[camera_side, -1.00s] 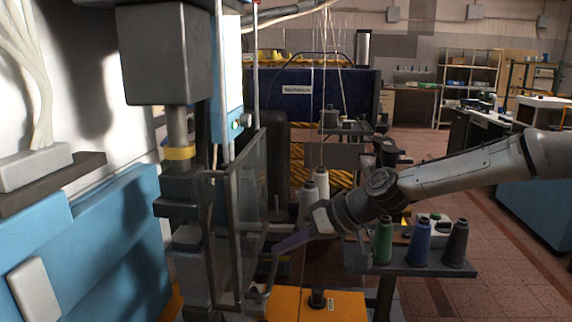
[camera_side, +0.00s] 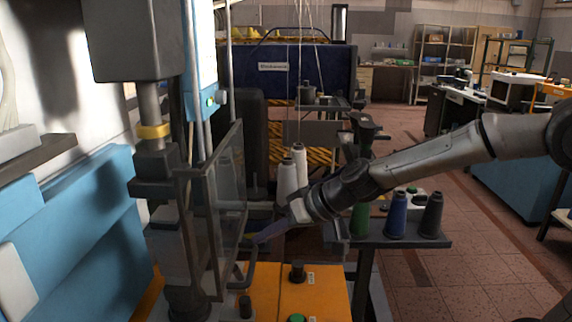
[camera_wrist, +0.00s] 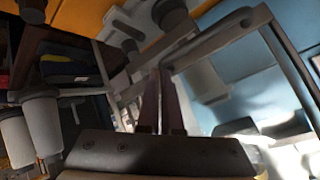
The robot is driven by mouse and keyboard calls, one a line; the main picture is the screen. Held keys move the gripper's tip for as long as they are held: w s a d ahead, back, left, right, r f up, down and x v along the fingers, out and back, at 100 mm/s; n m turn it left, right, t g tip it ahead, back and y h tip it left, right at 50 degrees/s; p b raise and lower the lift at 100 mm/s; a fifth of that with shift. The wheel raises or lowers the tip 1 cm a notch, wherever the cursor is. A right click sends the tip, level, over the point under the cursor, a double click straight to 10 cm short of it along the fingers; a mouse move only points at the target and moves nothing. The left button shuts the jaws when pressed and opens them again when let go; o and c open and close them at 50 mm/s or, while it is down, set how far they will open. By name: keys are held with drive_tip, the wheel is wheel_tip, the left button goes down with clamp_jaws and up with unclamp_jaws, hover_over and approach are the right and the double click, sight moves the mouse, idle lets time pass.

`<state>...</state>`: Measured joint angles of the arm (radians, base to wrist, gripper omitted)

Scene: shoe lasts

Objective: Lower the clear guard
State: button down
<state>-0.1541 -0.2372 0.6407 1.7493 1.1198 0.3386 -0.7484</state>
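The clear guard (camera_side: 229,190) is a see-through panel in a grey frame, upright in front of the grey machine column in the side view. A grey bent handle (camera_side: 246,272) projects from its lower right edge. My gripper (camera_side: 259,239) reaches in from the right, with its dark purplish fingers beside the upper end of this handle. In the wrist view, the two fingers (camera_wrist: 161,78) lie close together with a narrow gap, their tips by grey bars of the guard frame (camera_wrist: 222,44). Whether they touch or grip the handle is unclear.
An orange bench (camera_side: 322,296) with dark knobs and a green button (camera_side: 297,318) lies below my gripper. White thread cones (camera_side: 288,180) stand close behind my wrist. Blue (camera_side: 396,216) and dark (camera_side: 432,216) spools stand on a shelf under my forearm.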

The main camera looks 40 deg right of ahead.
drive_tip(key=w+a+r+v, duration=0.1)
drive_tip(key=v, duration=1.6)
drive_tip(key=s+d+f+g+h, duration=0.1)
drive_tip(key=s+d+f, duration=0.3)
drive_tip(key=s, duration=0.5)
drive_tip(key=s+d+f+g+h, duration=0.1)
drive_tip(key=s+d+f+h, duration=0.3)
drive_tip(key=s+f, duration=0.3)
drive_tip(key=s, duration=0.3)
drive_tip(key=shift+n+g, duration=0.3)
drive_tip(key=shift+g, duration=0.1)
